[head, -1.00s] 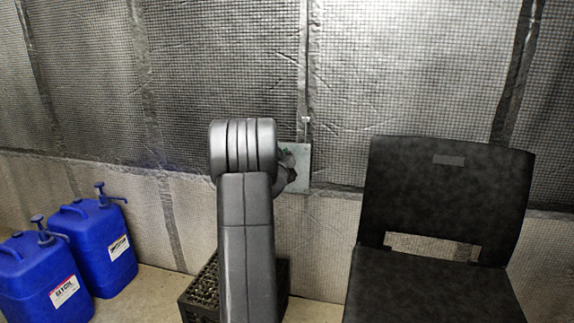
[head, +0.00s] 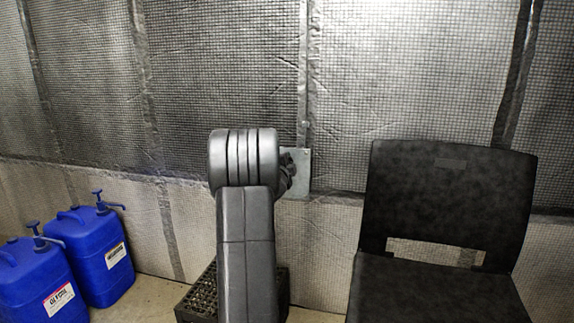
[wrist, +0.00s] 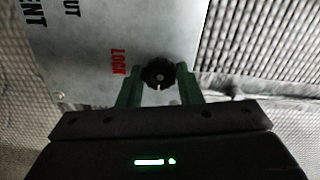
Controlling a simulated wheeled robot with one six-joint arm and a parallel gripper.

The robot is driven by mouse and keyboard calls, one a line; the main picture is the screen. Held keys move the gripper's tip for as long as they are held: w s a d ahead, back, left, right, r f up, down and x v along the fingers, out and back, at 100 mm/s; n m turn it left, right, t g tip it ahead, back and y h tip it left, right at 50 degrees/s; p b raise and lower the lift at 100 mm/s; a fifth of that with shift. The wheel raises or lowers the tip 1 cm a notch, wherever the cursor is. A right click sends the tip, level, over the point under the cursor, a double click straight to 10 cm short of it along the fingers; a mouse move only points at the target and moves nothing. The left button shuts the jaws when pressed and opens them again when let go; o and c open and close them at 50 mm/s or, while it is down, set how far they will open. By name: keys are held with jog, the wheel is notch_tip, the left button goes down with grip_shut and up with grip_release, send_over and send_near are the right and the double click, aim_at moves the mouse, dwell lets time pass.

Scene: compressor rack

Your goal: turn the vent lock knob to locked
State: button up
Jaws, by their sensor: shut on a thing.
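The vent lock knob (wrist: 158,73) is a small dark round knob with a white mark, which points down in the wrist view. It sits on a grey metal plate (wrist: 75,45) with red "LOCK" lettering beside the knob and dark, partly cut-off lettering further left. My gripper (wrist: 158,80) has its two green fingers on either side of the knob, shut on it. In the head view the plate (head: 303,188) shows on the wall just right of my arm, which hides most of the gripper and the knob.
A black chair (head: 445,205) stands to the right of my arm. Two blue jugs with pumps (head: 100,255) stand on the floor at left. A black crate (head: 200,298) is low behind my arm. Quilted padding covers the wall (head: 420,80).

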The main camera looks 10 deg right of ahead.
jog(key=o, duration=1)
jog(key=shift+s, duration=0.1)
jog(key=p+v, duration=0.2)
jog(key=v, duration=1.1)
jog(key=shift+s+a, duration=0.1)
jog(key=shift+s, duration=0.2)
jog(key=shift+w, duration=0.1)
jog(key=b+x, duration=0.2)
jog(key=x, duration=1.1)
jog(key=shift+w, duration=0.3)
